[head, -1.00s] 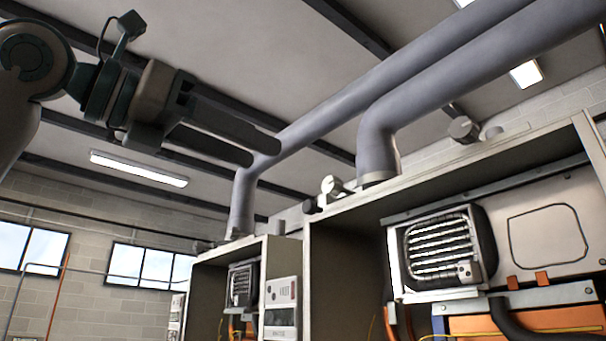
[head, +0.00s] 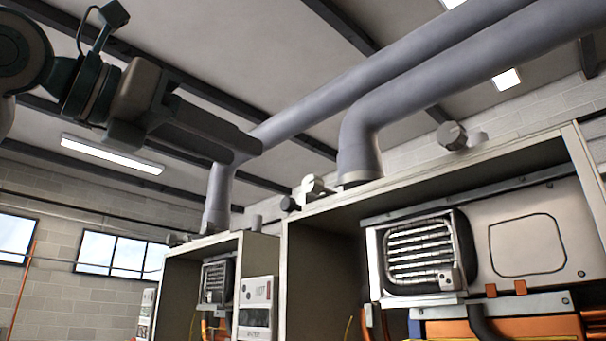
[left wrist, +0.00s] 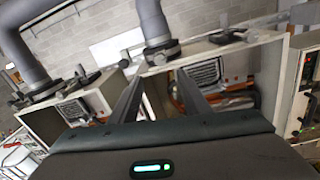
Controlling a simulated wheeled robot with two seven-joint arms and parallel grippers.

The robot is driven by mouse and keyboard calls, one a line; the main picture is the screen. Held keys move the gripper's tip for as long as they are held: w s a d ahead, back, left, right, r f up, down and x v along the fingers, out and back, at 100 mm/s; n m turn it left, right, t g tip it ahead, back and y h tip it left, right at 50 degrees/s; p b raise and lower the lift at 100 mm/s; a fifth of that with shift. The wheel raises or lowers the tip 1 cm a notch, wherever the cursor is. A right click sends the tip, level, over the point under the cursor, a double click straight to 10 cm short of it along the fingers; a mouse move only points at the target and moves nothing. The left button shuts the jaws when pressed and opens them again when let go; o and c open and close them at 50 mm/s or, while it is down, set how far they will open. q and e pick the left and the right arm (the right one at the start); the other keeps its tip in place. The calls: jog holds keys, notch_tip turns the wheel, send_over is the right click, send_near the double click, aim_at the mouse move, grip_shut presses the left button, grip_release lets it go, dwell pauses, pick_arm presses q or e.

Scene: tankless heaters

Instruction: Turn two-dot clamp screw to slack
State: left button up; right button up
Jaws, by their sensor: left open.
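Dark clamp screw knobs sit at the flue collars on top of the heater cabinets. One knob (head: 452,135) is right of the near flue pipe (head: 358,145); another dark knob (head: 290,203) is left of it, beside a pale fitting (head: 313,185). I cannot make out dots on any knob. My left gripper (head: 246,150) is open and empty, up in the air left of the near pipe, apart from the knobs. In the left wrist view its fingers (left wrist: 160,78) point toward the collar (left wrist: 161,51) of a flue pipe. My right gripper is not in view.
The near open-front cabinet (head: 300,270) holds a finned heater unit (head: 420,253). A smaller cabinet (head: 175,290) stands farther left with its own pipe (head: 218,195). The long grey pipes run overhead behind my gripper. Air left of the cabinets looks clear.

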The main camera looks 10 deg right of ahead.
aim_at(308, 182)
pick_arm(q)
jog(key=p+x, duration=0.6)
jog(key=x, duration=0.7)
jog(key=shift+d+r, duration=0.1)
jog(key=shift+r, duration=0.05)
jog(key=shift+p+x, duration=0.5)
jog(key=shift+x, duration=0.35)
jog(key=c, duration=1)
